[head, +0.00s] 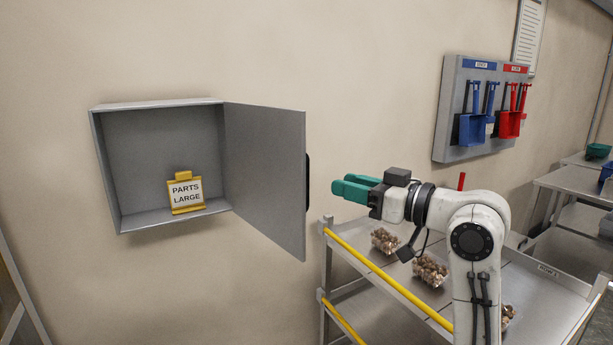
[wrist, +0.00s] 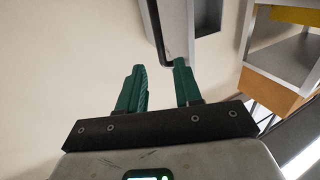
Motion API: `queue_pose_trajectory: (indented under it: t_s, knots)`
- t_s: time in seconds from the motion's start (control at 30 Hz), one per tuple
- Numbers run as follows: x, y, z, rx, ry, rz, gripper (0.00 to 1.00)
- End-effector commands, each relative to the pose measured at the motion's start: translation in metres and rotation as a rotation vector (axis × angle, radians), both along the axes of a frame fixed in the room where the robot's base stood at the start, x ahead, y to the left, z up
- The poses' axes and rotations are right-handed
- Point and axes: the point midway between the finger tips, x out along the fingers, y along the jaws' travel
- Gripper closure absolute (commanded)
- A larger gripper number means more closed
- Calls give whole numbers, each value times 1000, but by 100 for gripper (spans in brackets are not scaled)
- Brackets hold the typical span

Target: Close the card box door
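The grey card box (head: 162,107) is fixed to the wall, its front open. Its door (head: 265,170) stands swung open on the box's right side. A black handle (head: 308,180) sits on the door's free edge; the handle also shows in the wrist view (wrist: 157,32). A yellow holder with a "PARTS LARGE" card (head: 185,193) stands inside on the box floor. My gripper (head: 345,184) has teal fingers and is just right of the handle, apart from it in the head view. In the wrist view the fingers (wrist: 158,78) are spread and empty, with the handle beyond them.
A metal cart (head: 390,285) with yellow rails (head: 385,275) stands below my arm, holding clear trays of brown pieces (head: 430,270). A wall panel (head: 450,110) with blue and red scoops hangs at the right. The wall around the box is clear.

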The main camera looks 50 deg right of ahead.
Motion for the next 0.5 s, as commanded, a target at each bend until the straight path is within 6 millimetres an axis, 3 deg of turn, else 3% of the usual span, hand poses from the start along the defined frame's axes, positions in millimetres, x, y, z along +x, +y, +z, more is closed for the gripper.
queue_pose_trajectory:
  t_s: [0.5]
  knots:
    - [83, 10, 1, 1, 5, 2, 66]
